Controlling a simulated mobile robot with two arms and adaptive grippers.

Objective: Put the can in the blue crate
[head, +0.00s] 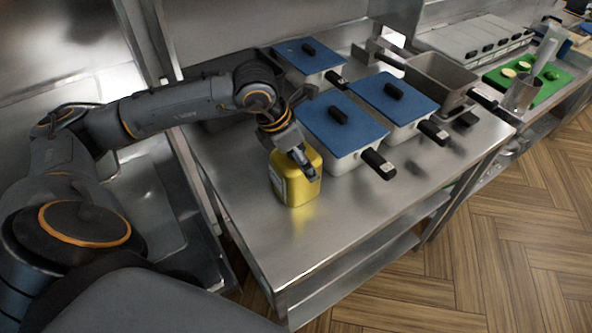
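A yellow can (297,190) stands upright on the steel counter, near its front left part, with a pale label on its left face. My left gripper (303,165) reaches down over the top of the can, and its fingers overlap the can's upper part in the picture. Its other finger is largely hidden, so I cannot tell whether it grips the can. My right gripper is not in view. No blue crate shows in this view.
Several fryer containers stand behind the can; blue lids (340,122) with black knobs cover some, and black handles stick out. An open metal basin (440,78) and a green board (533,84) are farther right. The steel counter (345,215) is bare in front of the can.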

